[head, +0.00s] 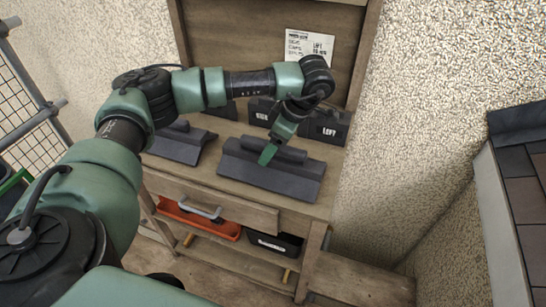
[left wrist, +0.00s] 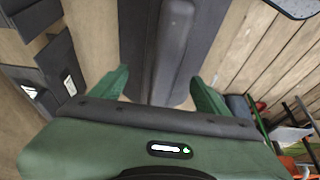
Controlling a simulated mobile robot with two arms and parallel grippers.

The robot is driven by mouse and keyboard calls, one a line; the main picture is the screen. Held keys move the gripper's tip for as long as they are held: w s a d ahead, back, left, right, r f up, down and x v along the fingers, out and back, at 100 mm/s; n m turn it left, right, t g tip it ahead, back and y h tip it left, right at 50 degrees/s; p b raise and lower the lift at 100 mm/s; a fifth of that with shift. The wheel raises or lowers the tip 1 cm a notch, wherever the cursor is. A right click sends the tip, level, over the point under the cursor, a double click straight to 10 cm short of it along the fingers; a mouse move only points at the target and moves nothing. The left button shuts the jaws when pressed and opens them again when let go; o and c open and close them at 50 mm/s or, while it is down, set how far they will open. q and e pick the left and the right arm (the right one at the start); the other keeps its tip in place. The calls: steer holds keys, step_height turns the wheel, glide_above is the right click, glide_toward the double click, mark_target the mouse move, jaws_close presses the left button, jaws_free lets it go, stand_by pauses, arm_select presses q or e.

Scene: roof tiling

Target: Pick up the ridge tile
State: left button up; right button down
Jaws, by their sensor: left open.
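A dark grey ridge tile (head: 258,177) with a raised rounded ridge lies on the wooden workbench. My left gripper (head: 268,155) is over its middle, pointing down from behind. In the left wrist view the open left gripper (left wrist: 160,90) has one green finger on each side of the ridge tile (left wrist: 172,50). The tile's raised ridge runs between the fingers. I cannot tell whether the fingers touch it. A second similar dark tile (head: 177,146) lies to its left on the bench. My right gripper is not in view.
Dark labelled boxes (head: 329,128) stand at the back of the workbench (head: 320,200), one marked LEFT. A paper note (head: 309,46) hangs on the backboard. A tiled roof edge (head: 525,165) stands at right.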

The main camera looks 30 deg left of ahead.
arm_select(q)
steer(key=shift+x, duration=1.5)
steer(key=shift+r, duration=0.15)
jaws_close()
